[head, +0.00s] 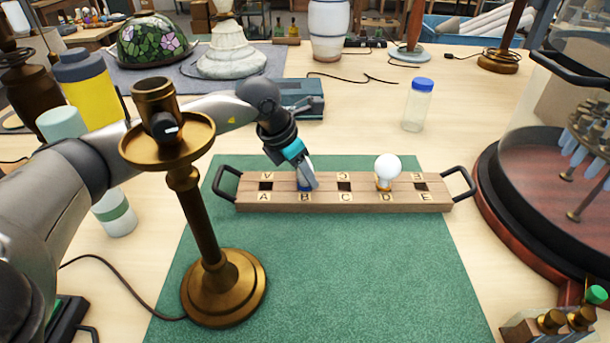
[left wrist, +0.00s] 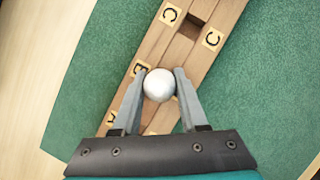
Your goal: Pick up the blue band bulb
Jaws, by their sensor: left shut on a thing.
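The wooden bulb rack (head: 262,208), with lettered slots A to E, lies on the green mat. My left gripper (head: 308,187) reaches down to slot B and is shut on a bulb there. A bit of blue (head: 304,184) shows at the fingers, matching a blue band; the fingers hide most of this bulb in the head view. In the left wrist view, the bulb's white globe (left wrist: 158,85) sits between the two fingers, over the rack by label B. My right gripper is not in view.
Another white bulb (head: 388,166) with a brass-coloured base stands in slot D. A brass lamp stand (head: 212,240) rises in front, left of the rack. A blue-capped jar (head: 418,105) stands behind. The green mat (head: 330,275) before the rack is clear.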

